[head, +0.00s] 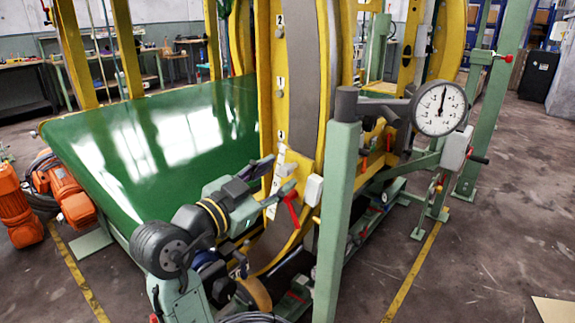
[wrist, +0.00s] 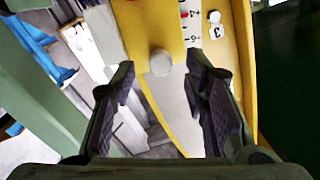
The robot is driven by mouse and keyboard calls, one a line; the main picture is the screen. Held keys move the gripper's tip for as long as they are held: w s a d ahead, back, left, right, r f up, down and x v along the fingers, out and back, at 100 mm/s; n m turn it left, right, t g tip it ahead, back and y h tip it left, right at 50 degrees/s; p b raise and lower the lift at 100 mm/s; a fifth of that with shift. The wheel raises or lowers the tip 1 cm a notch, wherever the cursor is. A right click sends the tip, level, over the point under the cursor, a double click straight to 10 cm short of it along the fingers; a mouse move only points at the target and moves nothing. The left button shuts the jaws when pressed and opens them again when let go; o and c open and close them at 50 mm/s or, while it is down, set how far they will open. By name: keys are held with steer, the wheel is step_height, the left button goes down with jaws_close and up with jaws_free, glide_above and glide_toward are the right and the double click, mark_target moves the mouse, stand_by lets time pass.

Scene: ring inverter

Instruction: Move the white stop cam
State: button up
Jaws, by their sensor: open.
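My gripper (head: 262,182) is beside the front face of the yellow ring (head: 305,150) in the head view. In the wrist view its two dark fingers (wrist: 160,88) are spread apart with nothing between their pads. A pale round knob (wrist: 160,62) on the yellow ring shows just beyond the fingertips, apart from them; it may be the white stop cam, but I cannot tell for sure. A white scale plate (wrist: 190,20) with red marks is to the knob's right. In the head view a white plate (head: 284,165) is close to the gripper, partly hidden.
A green post (head: 338,225) stands right of my gripper. A white box (head: 314,190) sits between post and ring. A red handle (head: 291,208) is close by. A shiny green table (head: 150,140) lies left, a dial gauge (head: 439,108) right. Open floor is at the right.

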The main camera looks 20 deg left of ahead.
mark_target(283, 172)
steer(key=shift+p+x, duration=0.4)
steer(key=shift+x, duration=1.7)
steer(key=shift+c, duration=0.2)
jaws_close()
